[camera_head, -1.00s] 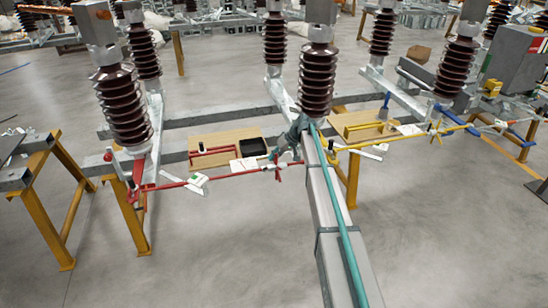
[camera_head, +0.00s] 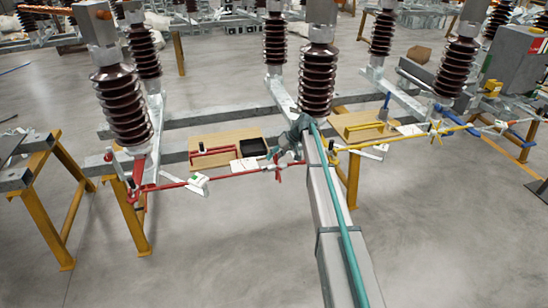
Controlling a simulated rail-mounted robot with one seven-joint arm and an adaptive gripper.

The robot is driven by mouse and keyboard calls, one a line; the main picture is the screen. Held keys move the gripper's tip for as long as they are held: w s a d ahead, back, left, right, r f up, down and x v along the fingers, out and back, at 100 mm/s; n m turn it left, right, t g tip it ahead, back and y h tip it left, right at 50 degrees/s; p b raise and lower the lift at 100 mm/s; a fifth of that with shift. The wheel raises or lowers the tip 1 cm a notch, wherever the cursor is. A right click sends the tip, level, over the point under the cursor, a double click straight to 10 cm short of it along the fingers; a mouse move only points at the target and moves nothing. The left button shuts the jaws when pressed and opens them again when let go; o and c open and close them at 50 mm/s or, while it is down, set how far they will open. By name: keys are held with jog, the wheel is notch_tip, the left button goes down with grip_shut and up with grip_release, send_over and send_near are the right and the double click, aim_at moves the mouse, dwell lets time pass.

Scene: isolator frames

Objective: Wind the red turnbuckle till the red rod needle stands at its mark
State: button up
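The red rod (camera_head: 235,175) runs across the front of the left frame, from a red lever (camera_head: 137,178) under the left brown insulator to the red turnbuckle (camera_head: 279,168) near my arm. A white gauge plate (camera_head: 198,184) with a small green mark sits on the rod's left part. The needle and its mark are too small to read. My gripper (camera_head: 281,154) is at the rod's right end, at the turnbuckle. The fingers are small and partly hidden by the grey wrist, so I cannot tell whether they grip it.
A wooden board (camera_head: 222,142) with a red bar, white sheet and black tray (camera_head: 252,147) lies behind the rod. A yellow rod (camera_head: 405,138) and a second board (camera_head: 362,125) are to the right. Tall brown insulators (camera_head: 123,105) stand close by. Floor in front is clear.

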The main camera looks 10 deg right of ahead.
jog(key=v, duration=1.1)
jog(key=shift+r, duration=0.25)
jog(key=shift+d, duration=0.1)
